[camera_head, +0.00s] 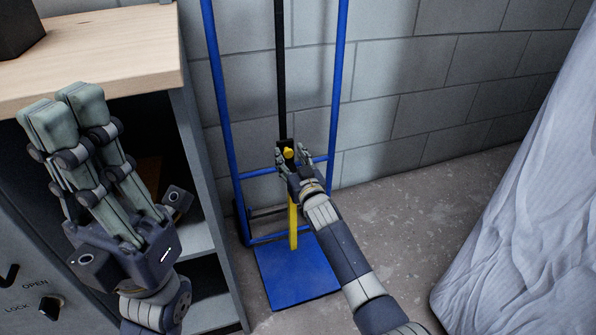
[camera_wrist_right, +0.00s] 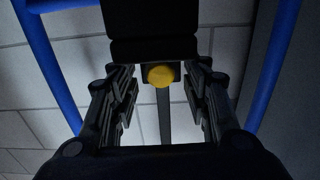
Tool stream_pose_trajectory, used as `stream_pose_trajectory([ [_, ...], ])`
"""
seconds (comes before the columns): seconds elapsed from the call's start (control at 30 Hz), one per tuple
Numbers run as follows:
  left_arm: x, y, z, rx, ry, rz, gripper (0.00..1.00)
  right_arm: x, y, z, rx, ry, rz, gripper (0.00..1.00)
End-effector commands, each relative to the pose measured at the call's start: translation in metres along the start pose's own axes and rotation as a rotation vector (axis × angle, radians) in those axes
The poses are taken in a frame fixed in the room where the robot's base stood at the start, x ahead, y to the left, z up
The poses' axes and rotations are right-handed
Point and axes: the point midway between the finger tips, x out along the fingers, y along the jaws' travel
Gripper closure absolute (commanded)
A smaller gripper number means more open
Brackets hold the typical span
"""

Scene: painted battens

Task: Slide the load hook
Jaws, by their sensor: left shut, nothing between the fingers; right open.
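A blue upright frame (camera_head: 222,75) stands against the wall, with a black vertical rail (camera_head: 281,70) down its middle. A small black block with a yellow knob (camera_head: 289,153) sits low on the rail, and a yellow bar (camera_head: 293,225) shows below it; this seems to be the load hook. My right gripper (camera_head: 294,160) is open at the knob. In the right wrist view the yellow knob (camera_wrist_right: 160,76) lies between the spread fingers, with gaps on both sides. My left gripper (camera_head: 66,104) is shut and empty, in front of the cabinet at the left.
A blue base plate (camera_head: 297,272) lies on the floor under the frame. A wooden-topped cabinet (camera_head: 110,60) with open shelves stands close on the left. A pale draped sheet (camera_head: 535,210) fills the right side. Bare floor (camera_head: 415,210) lies between it and the frame.

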Motion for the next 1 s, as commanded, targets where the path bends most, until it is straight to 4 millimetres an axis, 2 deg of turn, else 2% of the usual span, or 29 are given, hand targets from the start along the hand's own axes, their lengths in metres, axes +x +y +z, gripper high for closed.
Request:
stream_pose_trajectory([
  [0.27, 0.0, 0.0, 0.0, 0.0, 0.001, 0.001, 1.0, -0.032, 0.0, 0.002, 0.0, -0.001, 0.0, 0.56],
  [0.7, 0.0, 0.0, 0.0, 0.0, 0.001, 0.001, 1.0, -0.096, -0.001, 0.002, 0.001, -0.003, -0.002, 0.56],
  [1.0, 0.0, 0.0, 0.0, 0.0, 0.001, 0.001, 1.0, -0.115, -0.001, 0.001, 0.001, -0.003, -0.002, 0.56],
])
